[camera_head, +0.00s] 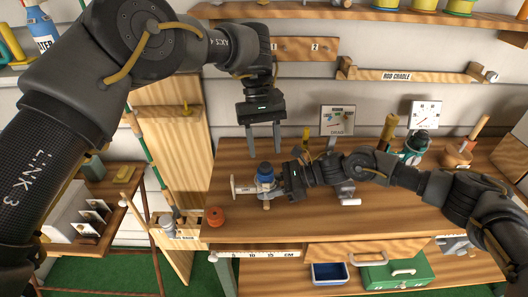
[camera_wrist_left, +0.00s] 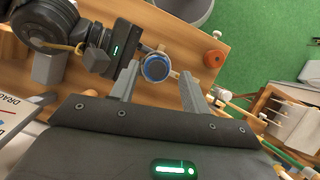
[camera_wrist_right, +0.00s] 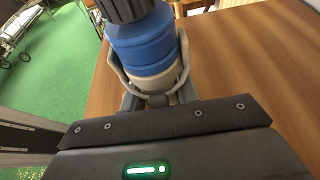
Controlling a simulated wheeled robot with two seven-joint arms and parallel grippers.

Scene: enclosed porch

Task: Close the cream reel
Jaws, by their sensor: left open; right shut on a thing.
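The cream reel stands upright on the wooden bench, with a cream lower body, a blue upper part (camera_head: 265,173) and a dark top. A cream crosspiece (camera_head: 235,187) sticks out on its left. My right gripper (camera_head: 281,187) reaches in from the right and is shut on the reel; in the right wrist view its fingers flank the cream band below the blue part (camera_wrist_right: 142,42). My left gripper (camera_head: 263,148) is open and empty, fingers down, above and behind the reel. The left wrist view shows the reel's round top (camera_wrist_left: 156,67) beyond and between its fingers.
An orange-red round piece (camera_head: 215,216) lies at the bench's front left. A teal reel (camera_head: 413,150) and a dial (camera_head: 337,121) stand toward the back right. A rod (camera_head: 150,160) leans at left. The bench top (camera_head: 235,234) is bare in front of the reel.

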